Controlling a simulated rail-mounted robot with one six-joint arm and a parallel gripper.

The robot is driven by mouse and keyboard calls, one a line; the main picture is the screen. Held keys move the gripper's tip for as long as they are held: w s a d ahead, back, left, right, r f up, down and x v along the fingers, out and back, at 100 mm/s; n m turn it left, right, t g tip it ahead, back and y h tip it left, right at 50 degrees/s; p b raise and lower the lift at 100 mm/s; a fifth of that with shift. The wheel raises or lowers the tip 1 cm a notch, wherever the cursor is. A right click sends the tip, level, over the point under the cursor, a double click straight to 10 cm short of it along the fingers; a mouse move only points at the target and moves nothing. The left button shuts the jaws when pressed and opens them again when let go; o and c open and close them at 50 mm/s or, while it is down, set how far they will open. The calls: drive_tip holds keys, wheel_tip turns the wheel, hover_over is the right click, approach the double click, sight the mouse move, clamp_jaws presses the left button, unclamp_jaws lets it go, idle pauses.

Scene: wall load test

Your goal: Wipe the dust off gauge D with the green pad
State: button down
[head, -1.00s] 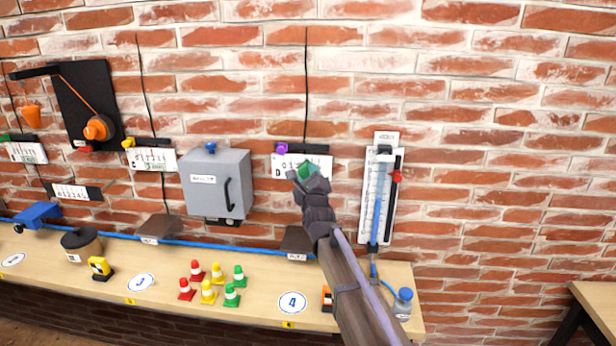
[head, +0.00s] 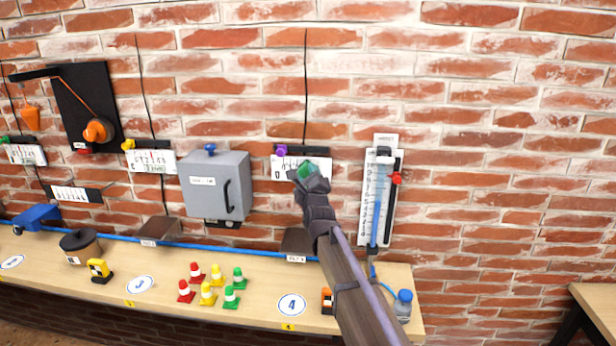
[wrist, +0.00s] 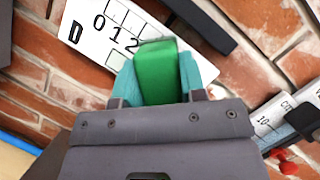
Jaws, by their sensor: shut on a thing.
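Gauge D (head: 318,166) is a white scale plate on the brick wall under a dark bar with a purple knob (head: 281,151). In the wrist view gauge D (wrist: 88,28) shows its letter D and the digits 0, 1, 2; its right part is hidden behind the pad. My gripper (wrist: 155,82) is shut on the green pad (wrist: 155,72), held between teal fingertips. In the head view the pad (head: 306,171) overlaps the lower middle of the plate. I cannot tell if the pad touches the plate. Dust is not clearly visible.
A grey cabinet (head: 215,184) is to the left of gauge D. A tall scale with a blue tube (head: 378,192) and red knob is to the right. Below, the bench (head: 170,284) holds several small cones (head: 211,283) and a blue-capped bottle (head: 404,305).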

drive_tip(key=shift+w, duration=0.4)
drive_tip(key=shift+s+d, duration=0.15)
drive_tip(key=shift+d, duration=0.9)
drive_tip(key=shift+s+d, duration=0.1)
drive_tip(key=shift+d, duration=0.9)
drive_tip(key=shift+w, duration=0.15)
drive_tip(key=shift+a, duration=2.05)
drive_tip(key=shift+s+a, duration=0.15)
drive_tip(key=shift+s, duration=2.85)
